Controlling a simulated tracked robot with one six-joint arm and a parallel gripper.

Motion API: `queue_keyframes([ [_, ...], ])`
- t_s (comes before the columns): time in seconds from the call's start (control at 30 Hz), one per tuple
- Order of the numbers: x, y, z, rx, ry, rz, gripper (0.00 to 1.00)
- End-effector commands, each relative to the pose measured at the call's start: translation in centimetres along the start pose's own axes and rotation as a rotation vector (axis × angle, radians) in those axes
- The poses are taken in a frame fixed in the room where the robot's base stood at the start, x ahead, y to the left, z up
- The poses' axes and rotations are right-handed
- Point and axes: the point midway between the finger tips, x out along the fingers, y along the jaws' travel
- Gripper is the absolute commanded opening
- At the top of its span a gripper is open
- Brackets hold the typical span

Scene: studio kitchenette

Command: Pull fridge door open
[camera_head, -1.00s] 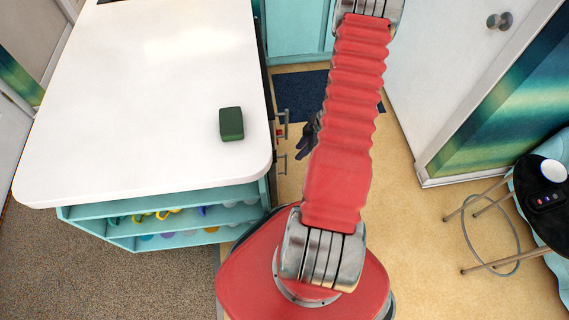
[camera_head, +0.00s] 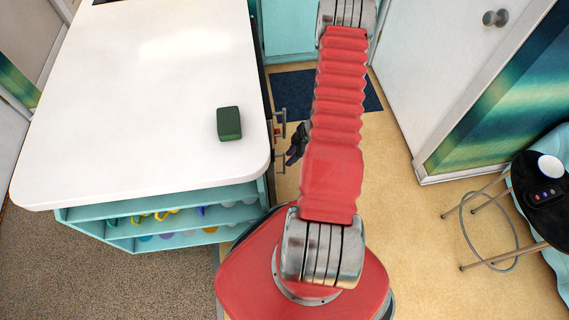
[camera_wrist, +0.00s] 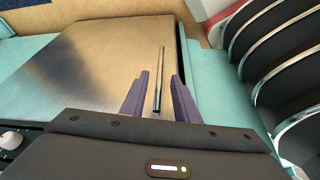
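The fridge door (camera_wrist: 100,65) is a brushed metal panel in the wrist view, set among teal panels. Its slim bar handle (camera_wrist: 160,75) runs between the two purple fingers of my gripper (camera_wrist: 158,98). The fingers are apart, with a visible gap on each side of the handle. Whether they reach past the bar in depth is hard to tell. In the head view my gripper (camera_head: 296,143) is small and dark, partly hidden by my red arm, close to the right side of the white counter. The door face is not clearly visible there.
The white counter (camera_head: 150,80) holds a dark green block (camera_head: 229,123). A black stool (camera_head: 540,205) stands at the right; tan floor (camera_head: 405,230) between is clear.

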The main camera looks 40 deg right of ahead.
Motion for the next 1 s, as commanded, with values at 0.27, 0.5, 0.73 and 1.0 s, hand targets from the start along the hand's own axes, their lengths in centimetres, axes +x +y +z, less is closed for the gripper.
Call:
queue_keyframes([
  [0.27, 3.6, -0.1, 0.0, -0.001, -0.001, -0.003, 0.28],
  [0.5, 6.1, -0.1, 0.0, 0.000, -0.001, -0.002, 0.28],
  [0.73, 7.0, -0.1, -0.1, -0.001, -0.001, -0.002, 0.28],
  [1.0, 7.0, -0.1, -0.1, -0.002, -0.001, -0.001, 0.24],
])
